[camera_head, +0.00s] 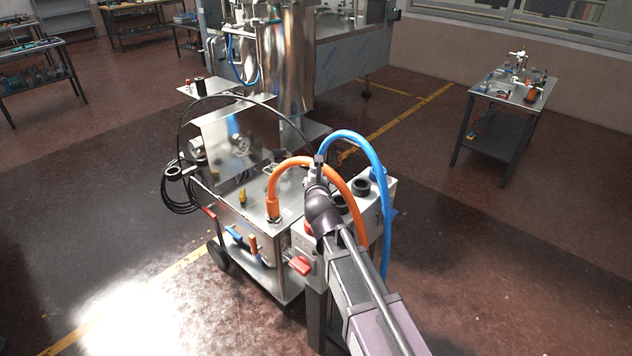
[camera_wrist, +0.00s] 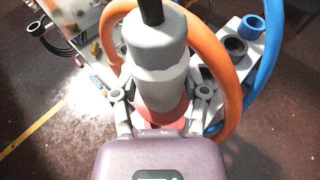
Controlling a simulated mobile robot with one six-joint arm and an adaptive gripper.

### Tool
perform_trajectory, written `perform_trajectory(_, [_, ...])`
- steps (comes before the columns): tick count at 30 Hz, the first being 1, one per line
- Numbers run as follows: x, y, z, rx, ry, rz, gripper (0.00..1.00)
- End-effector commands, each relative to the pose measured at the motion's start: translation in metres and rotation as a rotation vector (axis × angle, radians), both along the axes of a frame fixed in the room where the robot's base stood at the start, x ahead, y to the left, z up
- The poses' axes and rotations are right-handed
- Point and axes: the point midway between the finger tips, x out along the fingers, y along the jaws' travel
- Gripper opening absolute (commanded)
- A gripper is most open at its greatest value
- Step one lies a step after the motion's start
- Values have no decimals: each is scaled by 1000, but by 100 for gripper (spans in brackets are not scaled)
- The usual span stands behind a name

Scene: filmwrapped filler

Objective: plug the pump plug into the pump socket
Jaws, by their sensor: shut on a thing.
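My gripper (camera_head: 318,192) is shut on the pump plug, a light grey cylinder with a black cable at its top. In the wrist view the plug (camera_wrist: 157,62) stands between the two fingers of my gripper (camera_wrist: 160,96). In the head view only a pale bit of the plug (camera_head: 312,173) shows past my wrist. A red part (camera_wrist: 164,118) shows at the plug's lower end. A red round part (camera_head: 306,229) also shows on the socket box (camera_head: 305,250), just left of my gripper. I cannot tell whether plug and socket touch, as the plug hides the join.
Black round sockets (camera_head: 360,185) and a blue one (camera_head: 377,174) line the box top. An orange hose (camera_head: 290,163) and a blue hose (camera_head: 385,220) arch close around my gripper.

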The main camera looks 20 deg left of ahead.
Motion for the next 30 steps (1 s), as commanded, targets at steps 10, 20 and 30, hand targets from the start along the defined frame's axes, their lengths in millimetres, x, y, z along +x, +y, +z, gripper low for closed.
perform_trajectory(10, [-1, -1, -5, 0, -1, 0, 0])
perform_trajectory(20, [-1, -2, -18, 0, -1, -1, 0])
perform_trajectory(30, [-1, -2, -33, 0, -1, -1, 0])
